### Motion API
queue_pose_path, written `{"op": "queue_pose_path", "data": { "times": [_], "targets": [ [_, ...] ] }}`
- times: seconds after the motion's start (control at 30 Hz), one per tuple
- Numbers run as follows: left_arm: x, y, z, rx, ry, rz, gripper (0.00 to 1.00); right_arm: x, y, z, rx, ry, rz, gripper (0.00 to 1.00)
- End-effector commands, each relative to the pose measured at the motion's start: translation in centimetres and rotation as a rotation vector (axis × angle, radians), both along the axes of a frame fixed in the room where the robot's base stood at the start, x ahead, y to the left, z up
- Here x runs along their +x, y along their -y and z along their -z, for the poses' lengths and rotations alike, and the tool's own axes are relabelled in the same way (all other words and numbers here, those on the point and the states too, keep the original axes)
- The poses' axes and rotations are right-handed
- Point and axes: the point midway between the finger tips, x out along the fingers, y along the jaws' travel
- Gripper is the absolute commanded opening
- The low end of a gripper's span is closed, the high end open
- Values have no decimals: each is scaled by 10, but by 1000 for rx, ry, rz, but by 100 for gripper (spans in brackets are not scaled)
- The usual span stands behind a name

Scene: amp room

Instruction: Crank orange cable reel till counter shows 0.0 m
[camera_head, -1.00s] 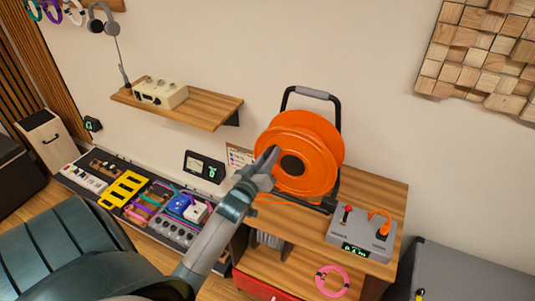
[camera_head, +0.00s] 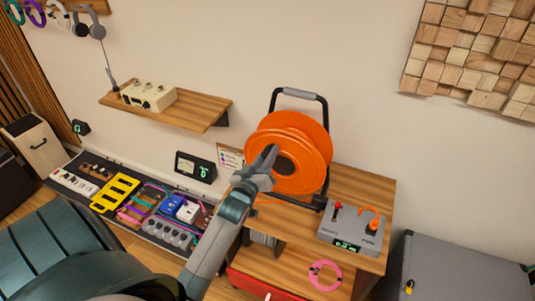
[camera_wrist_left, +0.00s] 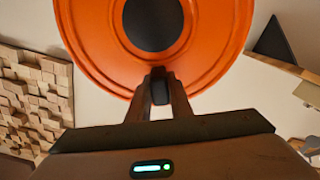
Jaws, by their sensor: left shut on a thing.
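The orange cable reel (camera_head: 306,130) stands upright in a black frame with a grey-topped handle on a wooden stand. My left gripper (camera_head: 268,158) is in front of the reel's face, left of its dark hub. In the left wrist view the reel's orange disc (camera_wrist_left: 90,40) and dark hub (camera_wrist_left: 153,22) fill the top. There my left gripper (camera_wrist_left: 160,88) is shut on a small dark crank knob (camera_wrist_left: 158,92) near the disc's lower edge. The counter (camera_head: 347,247) glows green on a grey box; its digits are too small to read surely. My right gripper is not in view.
The grey box (camera_head: 335,236) with a red lever and orange plug sits right of the reel. A pink cable coil (camera_head: 325,276) lies on the stand's lower shelf. A pedalboard (camera_head: 130,208) is at left, a wall shelf (camera_head: 205,112) above, a grey case (camera_head: 450,270) at right.

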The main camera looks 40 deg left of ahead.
Motion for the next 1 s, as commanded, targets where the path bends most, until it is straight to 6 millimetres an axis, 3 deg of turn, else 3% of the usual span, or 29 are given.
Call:
{"op": "queue_pose_path", "data": {
  "times": [0.03, 0.43, 1.0],
  "targets": [
    [-1, 3, 7, -6, -14, 2, 0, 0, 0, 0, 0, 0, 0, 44],
    [6, 33, 0, -8, -16, 2, 0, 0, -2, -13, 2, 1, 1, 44],
    [9, 44, 1, -8, -14, 1, 0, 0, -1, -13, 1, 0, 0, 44]
  ]
}}
